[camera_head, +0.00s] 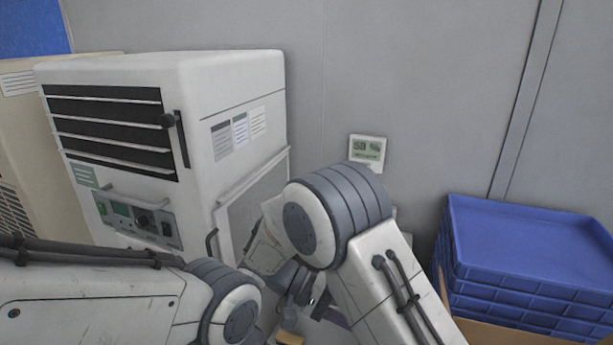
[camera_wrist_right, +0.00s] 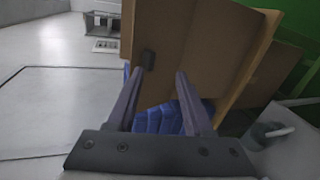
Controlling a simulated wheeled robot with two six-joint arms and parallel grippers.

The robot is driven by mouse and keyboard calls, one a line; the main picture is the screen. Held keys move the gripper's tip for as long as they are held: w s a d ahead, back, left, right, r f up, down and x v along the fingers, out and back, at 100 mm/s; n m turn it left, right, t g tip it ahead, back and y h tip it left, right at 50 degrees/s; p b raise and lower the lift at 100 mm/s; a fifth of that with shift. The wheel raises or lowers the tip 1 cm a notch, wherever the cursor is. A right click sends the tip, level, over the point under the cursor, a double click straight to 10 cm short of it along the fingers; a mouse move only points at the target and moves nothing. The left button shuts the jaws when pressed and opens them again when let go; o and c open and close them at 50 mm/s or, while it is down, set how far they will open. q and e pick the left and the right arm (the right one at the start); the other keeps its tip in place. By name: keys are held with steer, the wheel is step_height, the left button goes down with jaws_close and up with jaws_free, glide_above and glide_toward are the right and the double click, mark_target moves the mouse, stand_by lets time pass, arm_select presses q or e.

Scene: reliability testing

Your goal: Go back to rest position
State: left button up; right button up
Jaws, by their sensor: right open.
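My right arm comes in from the lower right in the head view and bends at a large grey joint. My left arm comes in from the lower left. The gripper area between the two arms is crowded and mostly hidden behind my arm links. In the right wrist view my right gripper (camera_wrist_right: 165,75) has its two dark fingers apart with nothing held between them. A brown cardboard box or panel (camera_wrist_right: 205,40) shows beyond the fingers, with a blue thing (camera_wrist_right: 165,118) below it. My left gripper cannot be made out in the head view.
A white machine (camera_head: 235,95) with black vents and a control panel stands at the left. Stacked blue crates (camera_head: 530,245) stand at the right. A small display (camera_head: 367,150) is on the grey wall (camera_head: 420,70) behind my right arm.

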steer(key=s+a+n+t+y, duration=0.3)
steer(key=s+a+n+y, duration=0.1)
steer(key=s+y, duration=0.3)
steer(key=s+a+n+t+y+b, duration=0.1)
steer(key=s+a+n+t+y, duration=0.1)
steer(key=s+a+n+y, duration=0.2)
steer(key=s+n+y, duration=0.3)
steer(key=shift+s+a+t, duration=0.25)
steer(key=shift+a+t, duration=0.05)
steer(key=shift+t, duration=0.1)
